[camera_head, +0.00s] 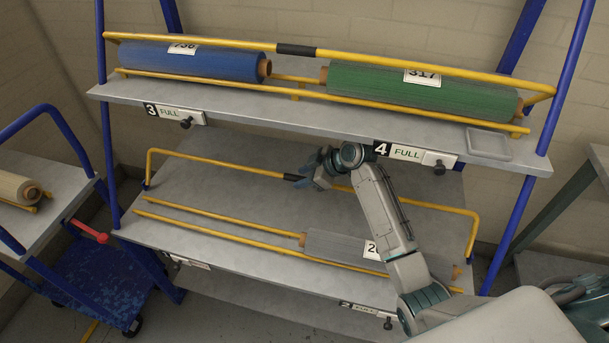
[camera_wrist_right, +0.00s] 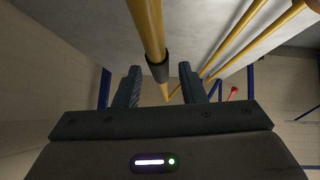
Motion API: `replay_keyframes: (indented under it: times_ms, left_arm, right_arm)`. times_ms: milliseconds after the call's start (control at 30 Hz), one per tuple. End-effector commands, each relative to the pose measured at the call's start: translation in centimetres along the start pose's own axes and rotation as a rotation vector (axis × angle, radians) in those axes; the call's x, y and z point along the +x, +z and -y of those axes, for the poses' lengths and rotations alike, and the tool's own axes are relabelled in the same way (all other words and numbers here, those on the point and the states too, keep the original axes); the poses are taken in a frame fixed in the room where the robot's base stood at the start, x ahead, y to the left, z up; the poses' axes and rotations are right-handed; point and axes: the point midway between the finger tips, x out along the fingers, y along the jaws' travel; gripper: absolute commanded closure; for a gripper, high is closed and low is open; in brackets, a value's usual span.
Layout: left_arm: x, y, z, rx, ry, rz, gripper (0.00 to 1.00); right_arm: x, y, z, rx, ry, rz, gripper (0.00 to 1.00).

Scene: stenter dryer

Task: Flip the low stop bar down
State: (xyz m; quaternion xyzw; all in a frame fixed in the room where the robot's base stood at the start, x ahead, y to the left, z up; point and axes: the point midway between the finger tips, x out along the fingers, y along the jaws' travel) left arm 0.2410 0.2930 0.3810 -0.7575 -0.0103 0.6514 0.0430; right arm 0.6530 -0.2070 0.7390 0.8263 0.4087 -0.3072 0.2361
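The low stop bar is a yellow tube (camera_head: 215,162) above the lower shelf (camera_head: 230,197), standing raised from the shelf surface, with a black sleeve (camera_head: 293,177) near its middle. My right gripper (camera_head: 313,171) is at the bar, just right of the sleeve in the head view. In the right wrist view the gripper (camera_wrist_right: 160,88) is open. The bar (camera_wrist_right: 147,25) and its black sleeve (camera_wrist_right: 158,69) run between the two fingers' lines; I cannot tell whether they touch. My left gripper is not in view.
A grey roll (camera_head: 335,245) lies by the lower shelf's yellow rails (camera_head: 220,213). The upper shelf (camera_head: 235,110) holds a blue roll (camera_head: 190,62) and a green roll (camera_head: 420,92) behind its own yellow bar (camera_head: 380,58). A blue cart (camera_head: 95,290) stands at left.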

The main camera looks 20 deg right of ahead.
Motion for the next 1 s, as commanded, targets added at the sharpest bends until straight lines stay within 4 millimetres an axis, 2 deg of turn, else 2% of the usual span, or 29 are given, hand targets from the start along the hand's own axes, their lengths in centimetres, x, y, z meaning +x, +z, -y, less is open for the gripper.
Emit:
replay_keyframes:
  times_ms: [100, 267, 300, 667, 1000]
  left_arm:
    - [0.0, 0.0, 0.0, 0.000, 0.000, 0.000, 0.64]
    - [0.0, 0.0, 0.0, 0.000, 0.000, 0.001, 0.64]
    - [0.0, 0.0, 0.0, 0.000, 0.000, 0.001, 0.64]
    - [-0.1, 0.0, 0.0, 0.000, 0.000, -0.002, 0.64]
    - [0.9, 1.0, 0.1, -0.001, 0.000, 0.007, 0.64]
  right_arm:
    - [0.0, 0.0, 0.0, 0.000, 0.000, 0.000, 0.65]
    - [0.0, 0.0, 0.0, 0.000, 0.000, 0.000, 0.96]
    - [0.0, 0.0, 0.0, 0.000, 0.000, 0.000, 1.00]
    - [-0.2, -0.2, 0.2, -0.018, 0.017, 0.000, 1.00]
    - [-1.3, -0.8, 1.7, -0.153, 0.153, -0.001, 1.00]
